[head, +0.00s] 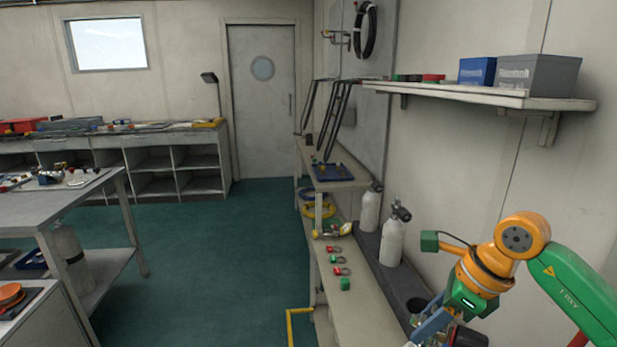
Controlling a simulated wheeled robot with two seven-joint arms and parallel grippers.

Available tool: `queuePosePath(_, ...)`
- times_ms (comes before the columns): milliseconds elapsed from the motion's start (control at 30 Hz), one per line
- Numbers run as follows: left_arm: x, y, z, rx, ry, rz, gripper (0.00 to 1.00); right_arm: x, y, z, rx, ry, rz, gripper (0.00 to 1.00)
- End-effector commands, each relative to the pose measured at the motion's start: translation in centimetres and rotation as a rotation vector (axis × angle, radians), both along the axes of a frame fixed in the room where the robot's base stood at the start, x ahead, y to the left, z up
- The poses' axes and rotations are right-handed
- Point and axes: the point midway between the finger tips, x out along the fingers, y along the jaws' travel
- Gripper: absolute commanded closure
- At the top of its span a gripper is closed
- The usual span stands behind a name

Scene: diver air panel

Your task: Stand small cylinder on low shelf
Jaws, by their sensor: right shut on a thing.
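My right gripper (428,328) is at the bottom right, pointing down, with blue-grey fingers. It is shut on a dark thing (470,338) that is mostly cut off by the bottom edge. I cannot tell whether this is the small cylinder. My left gripper is not in view.
A dark round holder (417,305) is close to my right gripper. Small green and red fittings (338,270) lie along the shelf's front. A wall shelf (480,96) with blue and grey boxes hangs above.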

Motion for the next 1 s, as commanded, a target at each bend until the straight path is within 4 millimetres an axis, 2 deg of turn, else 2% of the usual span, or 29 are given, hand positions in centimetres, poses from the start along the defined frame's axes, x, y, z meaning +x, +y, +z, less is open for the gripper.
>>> queuePosePath(367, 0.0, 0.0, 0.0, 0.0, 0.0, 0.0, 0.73, -3.8, 2.0, -2.1, 0.003, -0.001, 0.705, 1.0)
queuePosePath(800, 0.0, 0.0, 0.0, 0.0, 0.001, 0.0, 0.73, -9.9, 3.4, -4.4, 0.002, -0.001, 1.67, 1.0)
queuePosePath(1000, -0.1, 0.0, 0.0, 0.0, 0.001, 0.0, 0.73, -12.0, 3.6, -4.9, 0.002, -0.004, 1.995, 1.0)
